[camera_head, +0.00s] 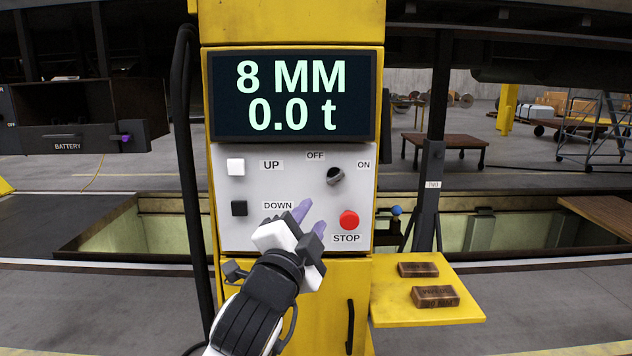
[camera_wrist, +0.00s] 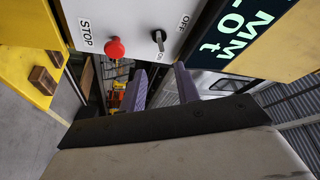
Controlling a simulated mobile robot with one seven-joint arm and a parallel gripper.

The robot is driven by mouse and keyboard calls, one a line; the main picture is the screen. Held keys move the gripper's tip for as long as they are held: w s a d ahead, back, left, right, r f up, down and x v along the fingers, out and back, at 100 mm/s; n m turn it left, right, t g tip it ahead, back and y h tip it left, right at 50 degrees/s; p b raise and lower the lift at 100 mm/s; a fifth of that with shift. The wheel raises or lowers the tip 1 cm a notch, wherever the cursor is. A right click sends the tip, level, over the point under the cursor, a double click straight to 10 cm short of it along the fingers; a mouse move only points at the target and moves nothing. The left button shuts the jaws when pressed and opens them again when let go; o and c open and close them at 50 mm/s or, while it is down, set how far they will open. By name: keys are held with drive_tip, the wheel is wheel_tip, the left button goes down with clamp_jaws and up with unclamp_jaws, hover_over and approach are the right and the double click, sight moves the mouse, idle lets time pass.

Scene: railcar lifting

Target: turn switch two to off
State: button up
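A grey control panel (camera_head: 260,185) on a yellow column carries a dark rotary knob (camera_head: 335,176) between the labels OFF and ON. Its handle seems to lean up and right, toward ON; the knob also shows in the wrist view (camera_wrist: 158,40). No number is readable beside this knob. A small plate reading TWO (camera_head: 433,184) is on a dark post right of the column. My gripper (camera_head: 311,220) is in front of the panel's lower middle, below and left of the knob. Its two purple fingers are apart with nothing between them, and do not touch the knob.
A red STOP button (camera_head: 349,220) lies just right of my fingers. A white UP button (camera_head: 236,167) and a black DOWN button (camera_head: 239,208) are at left. A yellow shelf (camera_head: 395,316) with two brown blocks juts out at lower right. A display reads 8 MM, 0.0 t.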

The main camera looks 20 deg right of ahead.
sight(334, 181)
drive_tip(key=p+x, duration=0.4)
drive_tip(key=x, duration=0.9)
drive_tip(key=shift+w+d+r, duration=0.1)
drive_tip(key=shift+w+d, duration=0.05)
drive_tip(key=shift+d, duration=0.05)
drive_tip(key=shift+c, duration=0.3)
clamp_jaws()
